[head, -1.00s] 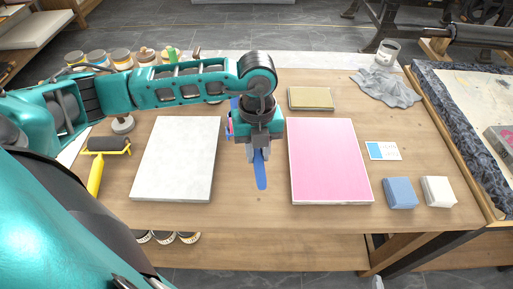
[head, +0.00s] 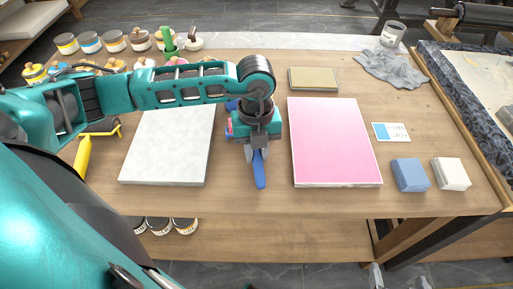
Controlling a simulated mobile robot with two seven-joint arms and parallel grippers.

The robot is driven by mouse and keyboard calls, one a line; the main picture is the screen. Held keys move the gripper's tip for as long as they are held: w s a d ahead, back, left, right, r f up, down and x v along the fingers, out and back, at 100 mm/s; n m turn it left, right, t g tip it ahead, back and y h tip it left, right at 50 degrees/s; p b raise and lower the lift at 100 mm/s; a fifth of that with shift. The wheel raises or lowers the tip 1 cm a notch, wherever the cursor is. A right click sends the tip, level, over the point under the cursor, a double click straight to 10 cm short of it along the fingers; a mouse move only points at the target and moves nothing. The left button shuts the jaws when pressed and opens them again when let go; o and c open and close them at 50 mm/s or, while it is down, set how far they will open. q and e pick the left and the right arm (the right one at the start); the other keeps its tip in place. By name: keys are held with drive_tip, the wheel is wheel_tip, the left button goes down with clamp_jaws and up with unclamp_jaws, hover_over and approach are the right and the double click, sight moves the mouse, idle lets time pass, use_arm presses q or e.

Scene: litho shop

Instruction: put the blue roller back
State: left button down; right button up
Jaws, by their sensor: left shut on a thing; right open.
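The blue roller (head: 260,172) is in the middle of the table, between a white-grey slab and a pink slab. Its blue handle points toward the table's front edge; most of the rest is hidden under my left gripper. My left gripper (head: 258,153) points down and is shut on the blue roller. I cannot tell whether the roller touches the table. A yellow roller (head: 83,157) lies at the left, partly hidden by my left arm.
The white-grey slab (head: 165,150) lies left of my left gripper and the pink slab (head: 333,143) right of it. Blue (head: 411,175) and white (head: 451,174) blocks sit front right. Several cans and a green-handled tool (head: 167,41) stand back left. A grey cloth (head: 391,69) lies back right.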

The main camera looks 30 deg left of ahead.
use_arm(q)
drive_tip(key=shift+f, duration=0.1)
use_arm(e)
drive_tip(key=shift+d+f, duration=0.15)
drive_tip(key=shift+d, duration=0.05)
use_arm(q)
drive_tip(key=c, duration=0.9)
unclamp_jaws()
drive_tip(key=shift+o, duration=0.2)
wheel_tip(320, 180, up, 13)
drive_tip(key=p, duration=0.1)
drive_tip(key=shift+w+a, duration=0.2)
drive_tip(key=shift+w, duration=0.05)
use_arm(e)
drive_tip(key=shift+s+d+r, duration=0.2)
drive_tip(key=shift+d, duration=0.15)
